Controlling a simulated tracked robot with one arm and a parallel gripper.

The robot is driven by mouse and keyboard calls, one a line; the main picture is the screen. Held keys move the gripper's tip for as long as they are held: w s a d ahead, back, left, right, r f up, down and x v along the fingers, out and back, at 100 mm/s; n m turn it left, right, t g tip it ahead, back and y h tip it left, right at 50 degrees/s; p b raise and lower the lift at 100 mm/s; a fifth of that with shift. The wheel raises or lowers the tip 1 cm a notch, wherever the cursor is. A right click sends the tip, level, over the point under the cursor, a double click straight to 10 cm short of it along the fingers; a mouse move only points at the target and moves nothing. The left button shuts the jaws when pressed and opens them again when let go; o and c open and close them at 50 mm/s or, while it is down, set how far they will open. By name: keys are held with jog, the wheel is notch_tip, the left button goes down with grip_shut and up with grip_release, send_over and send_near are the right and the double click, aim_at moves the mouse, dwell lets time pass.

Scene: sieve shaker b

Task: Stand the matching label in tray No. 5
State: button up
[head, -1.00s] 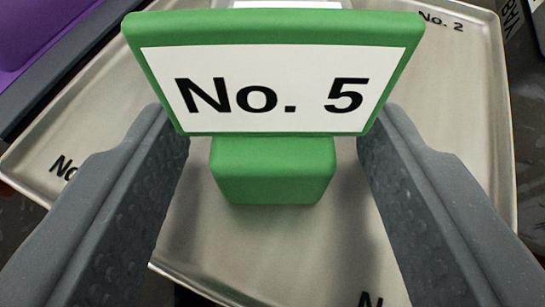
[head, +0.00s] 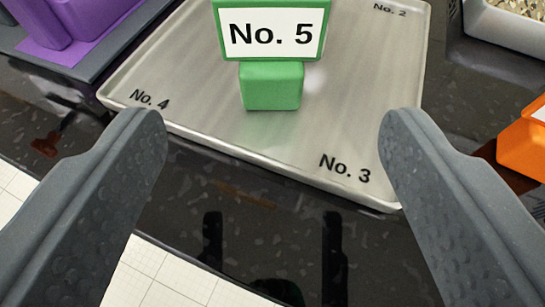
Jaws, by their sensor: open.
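A green label (head: 272,86) with a white face reading "No. 5" stands upright on a metal tray (head: 200,100). The tray shows "No. 4" at its left corner, "No. 3" at its near right corner and "No. 2" at its far right; no "No. 5" mark on the tray itself shows. My gripper (head: 272,135) is open and empty, its two grey fingers wide apart on the near side of the label, clear of it. The label's top edge is cut off by the frame.
A purple object (head: 75,30) is at the upper left on a grey base. An orange object (head: 525,140) is at the right edge. A white container (head: 505,25) with grainy contents is at the upper right. The dark speckled counter (head: 260,220) in front of the tray is bare.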

jog(key=shift+v, duration=2.35)
notch_tip(320, 180, up, 26)
jog(key=t+h, duration=0.1)
jog(key=h, duration=0.1)
jog(key=s+r, duration=0.7)
jog(key=r, duration=0.2)
jog(key=s+r+t+y, duration=0.1)
jog(key=s+r, duration=0.5)
jog(key=r, duration=0.4)
jog(key=shift+s+a+m, duration=0.15)
jog(key=shift+s+m, duration=0.25)
jog(key=shift+w, duration=0.1)
